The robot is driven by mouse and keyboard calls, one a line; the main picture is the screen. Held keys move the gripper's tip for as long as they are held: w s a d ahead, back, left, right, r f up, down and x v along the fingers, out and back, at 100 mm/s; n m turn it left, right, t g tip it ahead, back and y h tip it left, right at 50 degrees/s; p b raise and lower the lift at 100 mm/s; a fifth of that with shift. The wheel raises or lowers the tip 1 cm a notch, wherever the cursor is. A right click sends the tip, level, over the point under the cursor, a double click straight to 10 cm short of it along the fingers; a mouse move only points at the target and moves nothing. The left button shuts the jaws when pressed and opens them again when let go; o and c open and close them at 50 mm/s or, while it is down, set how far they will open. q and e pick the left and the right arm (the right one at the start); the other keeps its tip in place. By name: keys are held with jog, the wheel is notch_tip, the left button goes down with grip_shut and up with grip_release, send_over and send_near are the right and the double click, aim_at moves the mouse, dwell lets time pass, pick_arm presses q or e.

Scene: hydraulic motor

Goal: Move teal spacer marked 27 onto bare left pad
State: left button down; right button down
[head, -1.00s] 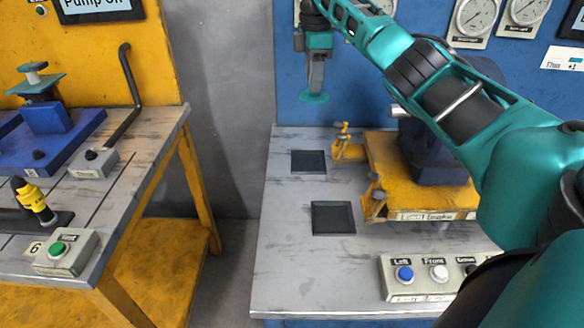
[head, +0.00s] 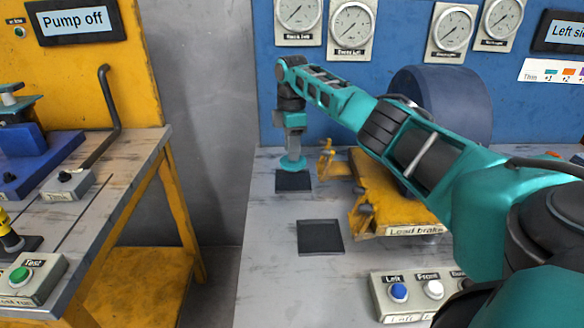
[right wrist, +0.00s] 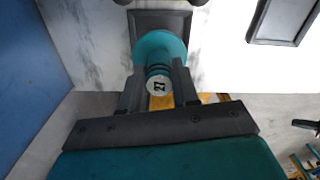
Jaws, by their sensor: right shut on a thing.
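The teal spacer (head: 293,166) has a round flange and a stem; the stem's end reads 27 in the right wrist view (right wrist: 158,84). My right gripper (head: 293,150) points down and is shut on the stem, which stands upright. A nearer dark square pad (head: 320,238) is bare. My left gripper is out of view.
A yellow load brake base (head: 400,205) with a dark blue drum (head: 445,110) stands right of the pads. A small yellow fitting (head: 326,158) is close beside the far pad. A button box (head: 405,292) stands in front. A gap separates the left bench (head: 120,180).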

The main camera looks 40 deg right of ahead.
aim_at(292, 165)
notch_tip(292, 165, down, 5)
jog(key=shift+f+b, duration=0.15)
jog(key=shift+b, duration=0.5)
jog(key=shift+f, duration=0.1)
jog(key=shift+f, duration=0.15)
jog(key=c, duration=0.8)
grip_release()
notch_tip(292, 165, up, 12)
jog(key=p, duration=0.3)
jog(key=shift+a, duration=0.15)
